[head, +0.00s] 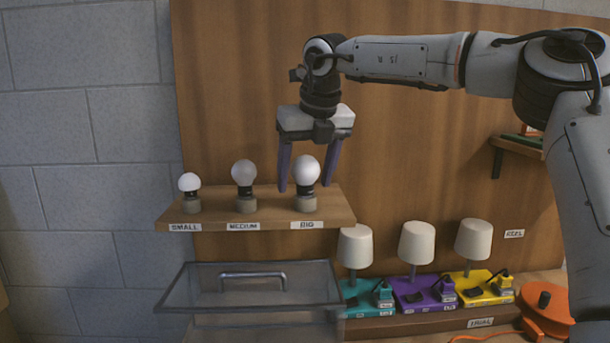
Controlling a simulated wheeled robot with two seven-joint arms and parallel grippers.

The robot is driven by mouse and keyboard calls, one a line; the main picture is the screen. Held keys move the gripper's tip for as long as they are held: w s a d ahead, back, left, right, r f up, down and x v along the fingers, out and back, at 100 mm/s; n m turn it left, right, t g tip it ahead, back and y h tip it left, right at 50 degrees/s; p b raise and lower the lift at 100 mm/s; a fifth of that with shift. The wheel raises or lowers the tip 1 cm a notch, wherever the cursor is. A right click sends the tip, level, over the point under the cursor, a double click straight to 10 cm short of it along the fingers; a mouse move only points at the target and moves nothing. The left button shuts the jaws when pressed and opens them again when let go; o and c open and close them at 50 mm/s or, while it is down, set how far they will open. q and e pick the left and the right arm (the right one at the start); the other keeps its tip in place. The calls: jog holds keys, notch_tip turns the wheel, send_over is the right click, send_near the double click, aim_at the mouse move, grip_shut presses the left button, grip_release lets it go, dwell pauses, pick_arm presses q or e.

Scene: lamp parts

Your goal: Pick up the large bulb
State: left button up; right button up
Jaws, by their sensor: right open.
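The large bulb (306,170) is a white globe with a dark base. It stands upright in a round holder at the right end of a wooden shelf (265,214), above a label reading BIG. My right gripper (305,186) points down with its two purple fingers open. One finger is on the left of the large bulb and one on the right. I see a gap on the right side; whether the left finger touches the globe I cannot tell. My left gripper is not in view.
A medium bulb (244,172) and a small bulb (189,183) stand on the same shelf to the left. Below is a clear box with a handle (252,281). Lamps on teal (367,298), purple (424,292) and yellow (482,287) bases stand lower right, by an orange reel (546,302).

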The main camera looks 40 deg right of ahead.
jog(key=x, duration=0.2)
jog(key=shift+w+d+f, duration=0.1)
jog(key=shift+w+f, duration=0.1)
jog(key=shift+f, duration=0.05)
jog(key=c, duration=1)
jog(key=shift+r, duration=0.15)
